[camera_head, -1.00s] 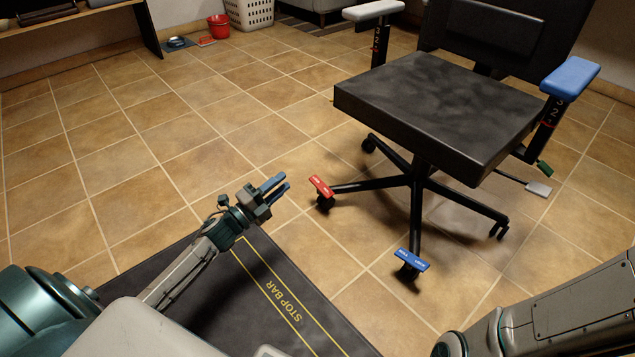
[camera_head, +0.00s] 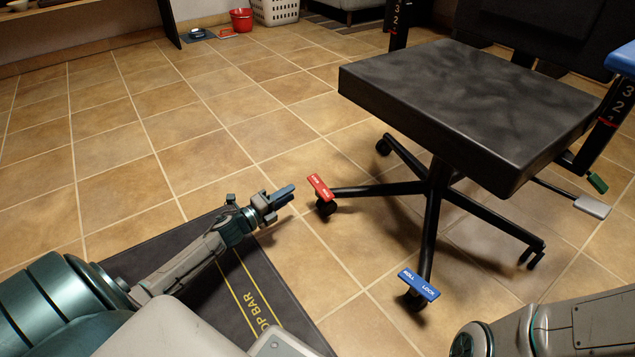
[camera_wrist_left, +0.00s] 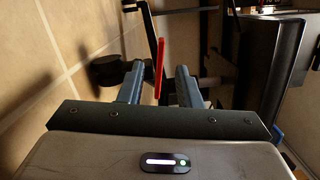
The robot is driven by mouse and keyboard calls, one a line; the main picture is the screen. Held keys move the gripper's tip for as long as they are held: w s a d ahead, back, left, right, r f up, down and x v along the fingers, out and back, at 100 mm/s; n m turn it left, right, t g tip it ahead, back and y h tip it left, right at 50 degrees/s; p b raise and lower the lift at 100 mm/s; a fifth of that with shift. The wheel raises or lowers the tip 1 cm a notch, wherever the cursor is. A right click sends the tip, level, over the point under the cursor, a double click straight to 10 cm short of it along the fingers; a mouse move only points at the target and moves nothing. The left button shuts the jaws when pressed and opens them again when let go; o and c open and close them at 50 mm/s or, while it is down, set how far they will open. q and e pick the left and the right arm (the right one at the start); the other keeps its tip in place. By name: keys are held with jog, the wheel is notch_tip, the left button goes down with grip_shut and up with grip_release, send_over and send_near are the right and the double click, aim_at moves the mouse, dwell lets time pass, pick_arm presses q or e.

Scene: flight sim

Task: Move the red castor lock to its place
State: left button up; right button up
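The red castor lock (camera_head: 319,187) is a small flat bar on top of a castor, at the left end of one leg of the chair base (camera_head: 431,190). My left gripper (camera_head: 285,192) is just left of the lock, pointing at it with a small gap. In the left wrist view its two fingers (camera_wrist_left: 160,82) are apart. The red lock (camera_wrist_left: 160,69) shows edge-on ahead, lined up between the fingers, and they hold nothing. My right gripper is out of view; only part of that arm shows at lower right.
A blue castor lock (camera_head: 418,285) marked ROLL and LOCK sits on the front castor. The black seat (camera_head: 465,105) overhangs the base. A dark mat (camera_head: 175,265) with yellow lines lies under my left arm. The tiled floor at left is clear.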

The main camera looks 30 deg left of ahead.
aim_at(309, 181)
pick_arm(q)
jog(key=b+x, duration=0.3)
jog(key=x, duration=0.7)
jog(key=shift+w+r, duration=0.15)
jog(key=shift+w, duration=0.05)
grip_shut()
